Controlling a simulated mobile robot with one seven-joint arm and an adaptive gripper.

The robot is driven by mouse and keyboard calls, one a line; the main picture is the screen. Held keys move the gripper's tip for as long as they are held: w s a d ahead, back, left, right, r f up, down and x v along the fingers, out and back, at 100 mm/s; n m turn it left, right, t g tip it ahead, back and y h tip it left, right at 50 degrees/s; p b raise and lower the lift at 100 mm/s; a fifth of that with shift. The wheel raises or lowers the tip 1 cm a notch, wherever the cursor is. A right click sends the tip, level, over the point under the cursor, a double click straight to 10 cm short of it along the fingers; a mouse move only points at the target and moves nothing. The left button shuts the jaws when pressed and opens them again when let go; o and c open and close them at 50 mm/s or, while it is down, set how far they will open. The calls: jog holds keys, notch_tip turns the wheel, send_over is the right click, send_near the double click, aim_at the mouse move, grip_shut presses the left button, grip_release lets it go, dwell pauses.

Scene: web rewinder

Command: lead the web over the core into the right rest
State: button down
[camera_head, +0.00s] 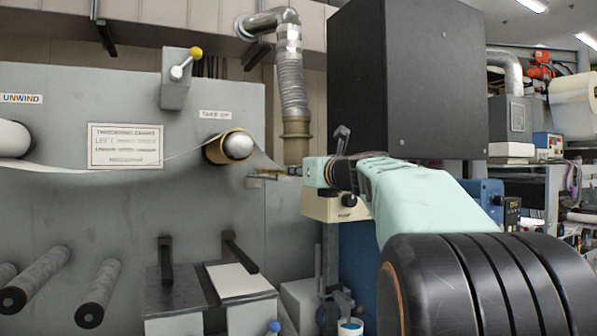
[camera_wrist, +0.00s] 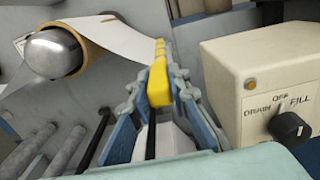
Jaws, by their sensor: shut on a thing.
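The white web (camera_head: 75,166) runs from the unwind roll (camera_head: 12,139) to the brown take-up core (camera_head: 214,149) on its silver shaft end. It passes over the core and slopes down right to my gripper (camera_head: 292,170). In the wrist view, the web (camera_wrist: 115,38) spans from the core (camera_wrist: 92,52) to a yellow bar (camera_wrist: 159,78) between my fingers. My gripper (camera_wrist: 158,85) is shut on this bar, right of the core. A yellow-and-dark piece (camera_head: 266,173) shows by the fingertips in the head view. I cannot tell whether it is the right rest.
A cream control box (camera_wrist: 262,78) with a black knob stands close right of my gripper. Grey rollers (camera_head: 98,292) project from the machine at lower left.

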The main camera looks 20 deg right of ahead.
jog(key=shift+f, duration=0.1)
jog(key=c, duration=1.7)
grip_release()
jog(key=shift+c, duration=0.2)
jog(key=shift+s, duration=0.1)
